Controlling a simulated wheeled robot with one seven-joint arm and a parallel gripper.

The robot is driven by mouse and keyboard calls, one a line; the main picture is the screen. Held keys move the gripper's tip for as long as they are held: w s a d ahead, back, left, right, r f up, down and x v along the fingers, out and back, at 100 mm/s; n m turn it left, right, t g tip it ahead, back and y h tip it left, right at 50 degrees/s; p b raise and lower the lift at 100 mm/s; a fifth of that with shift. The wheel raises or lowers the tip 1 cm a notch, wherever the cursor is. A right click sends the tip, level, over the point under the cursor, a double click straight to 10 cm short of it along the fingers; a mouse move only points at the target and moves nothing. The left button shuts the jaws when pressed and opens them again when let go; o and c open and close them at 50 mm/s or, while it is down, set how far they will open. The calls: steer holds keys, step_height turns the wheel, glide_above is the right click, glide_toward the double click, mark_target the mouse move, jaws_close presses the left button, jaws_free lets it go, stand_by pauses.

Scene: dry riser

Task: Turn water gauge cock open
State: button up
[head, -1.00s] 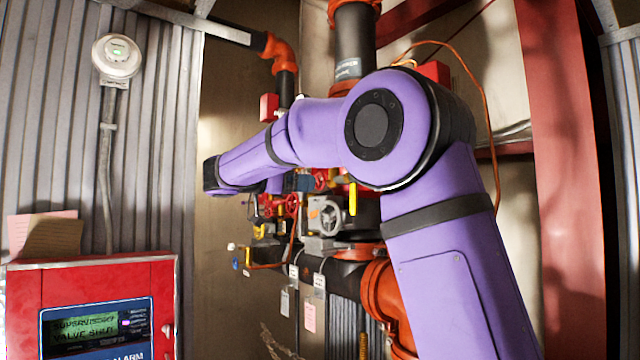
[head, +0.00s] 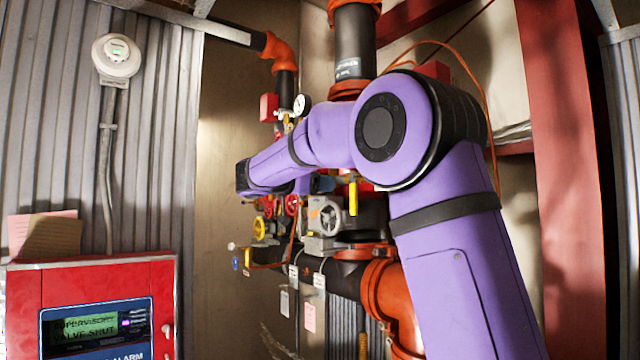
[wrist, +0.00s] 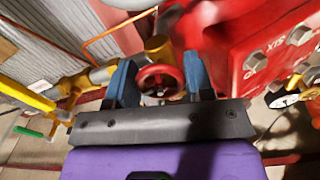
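My gripper (wrist: 160,82) is open in the wrist view, its two blue fingers apart. A small red handwheel (wrist: 161,73) shows between and just beyond the fingers; whether they touch it I cannot tell. A yellow-brown fitting (wrist: 158,47) lies behind the wheel. I cannot tell for sure whether this wheel is the water gauge cock. A white-faced gauge (head: 300,105) stands above my arm in the head view. In the head view my arm hides most of the gripper and the valves behind it.
A red valve body (wrist: 245,45) with bolts lies right of the fingers in the wrist view. A red alarm panel (head: 90,300) stands front left.

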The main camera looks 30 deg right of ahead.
steer(key=shift+c, duration=0.5)
steer(key=shift+n, duration=0.3)
steer(key=n, duration=1.1)
steer(key=shift+s, duration=0.1)
stand_by(0.3)
steer(key=o, duration=0.9)
steer(key=shift+o, duration=0.2)
